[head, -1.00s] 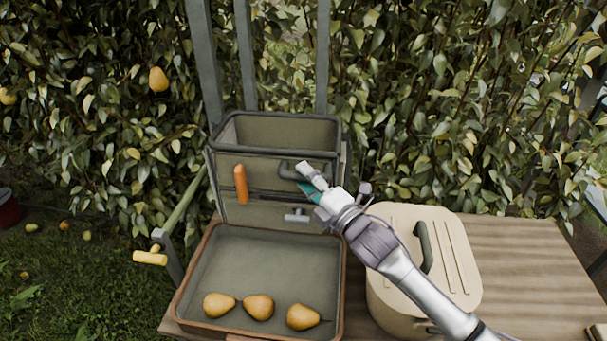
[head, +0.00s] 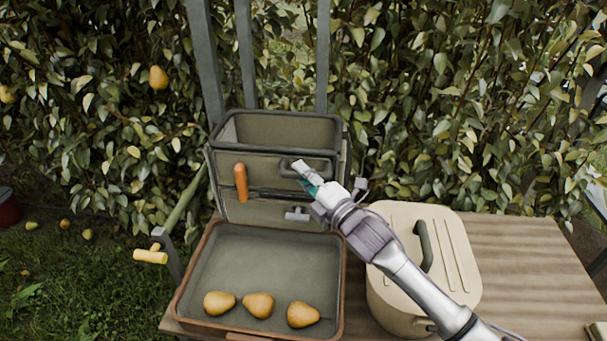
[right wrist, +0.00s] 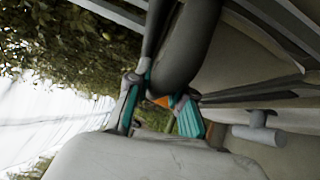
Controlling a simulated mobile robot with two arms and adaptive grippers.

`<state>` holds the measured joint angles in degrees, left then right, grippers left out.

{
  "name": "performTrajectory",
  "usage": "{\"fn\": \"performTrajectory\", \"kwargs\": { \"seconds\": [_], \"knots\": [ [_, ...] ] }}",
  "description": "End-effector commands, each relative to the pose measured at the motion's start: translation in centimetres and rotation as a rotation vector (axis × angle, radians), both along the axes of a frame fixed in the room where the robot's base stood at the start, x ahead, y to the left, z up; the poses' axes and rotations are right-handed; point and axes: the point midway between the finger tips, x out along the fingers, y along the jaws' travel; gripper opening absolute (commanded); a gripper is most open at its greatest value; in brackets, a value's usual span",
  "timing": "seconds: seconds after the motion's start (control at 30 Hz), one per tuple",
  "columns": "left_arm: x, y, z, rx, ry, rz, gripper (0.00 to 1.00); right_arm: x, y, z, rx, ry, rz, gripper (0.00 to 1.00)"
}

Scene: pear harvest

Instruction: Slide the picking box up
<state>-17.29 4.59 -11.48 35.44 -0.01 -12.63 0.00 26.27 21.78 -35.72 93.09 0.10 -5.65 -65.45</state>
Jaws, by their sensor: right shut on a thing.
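The picking box (head: 234,165) is an olive-grey open box with a dark rim, standing against the upright rails behind the tray. A dark grey handle (head: 289,164) is on the right of its front face. My right gripper (head: 307,179) is shut on this handle. In the right wrist view, the teal-padded fingers of my right gripper (right wrist: 158,106) lie on either side of the thick dark handle (right wrist: 190,48). The gripper hides part of the handle in the head view. My left gripper is not in view.
An orange grip (head: 241,183) and a small grey T-shaped knob (head: 297,215) are on the front. A brown-rimmed tray (head: 265,260) with three pears (head: 258,305) lies below. A cream lidded container (head: 395,225) stands right, under my forearm. A yellow-handled lever (head: 150,257) is left.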

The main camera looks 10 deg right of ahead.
Motion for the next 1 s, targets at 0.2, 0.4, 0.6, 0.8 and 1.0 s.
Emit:
{"fn": "performTrajectory", "kwargs": {
  "seconds": [0.2, 0.4, 0.6, 0.8, 1.0],
  "knots": [
    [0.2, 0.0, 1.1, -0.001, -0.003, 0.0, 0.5, 0.0, 0.0, 1.3, 0.001, -0.001, 0.0, 0.0],
    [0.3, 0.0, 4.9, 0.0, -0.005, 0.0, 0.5, 0.1, -0.1, 6.2, 0.001, -0.008, 0.001, 0.0],
    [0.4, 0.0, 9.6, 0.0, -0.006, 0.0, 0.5, 0.1, -0.1, 12.2, 0.002, -0.011, 0.001, 0.0],
    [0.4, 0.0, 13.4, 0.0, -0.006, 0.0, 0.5, 0.0, -0.1, 17.0, 0.002, -0.011, 0.001, 0.0],
    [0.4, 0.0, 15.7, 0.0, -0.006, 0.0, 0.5, 0.1, -0.1, 19.9, 0.003, -0.008, 0.0, 0.0]
  ]
}}
